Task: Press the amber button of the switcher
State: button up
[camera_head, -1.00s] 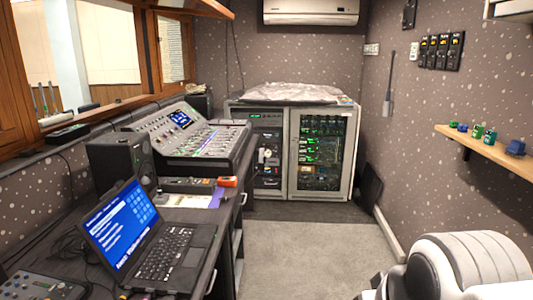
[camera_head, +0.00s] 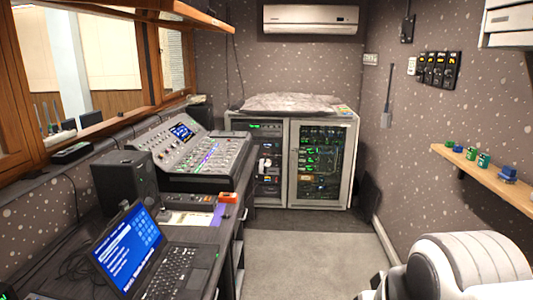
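A low, dark panel device (camera_head: 183,199) lies on the desk between the mixing console and the laptop. It may be the switcher, but I cannot tell for sure. The edge of another dark device (camera_head: 6,291) shows in the bottom left corner, mostly out of frame. My gripper is not in view.
An open laptop (camera_head: 128,248) stands on the near desk. Equipment racks (camera_head: 322,160) stand at the back. A wooden shelf (camera_head: 490,178) juts from the right wall. The carpet (camera_head: 305,255) is clear.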

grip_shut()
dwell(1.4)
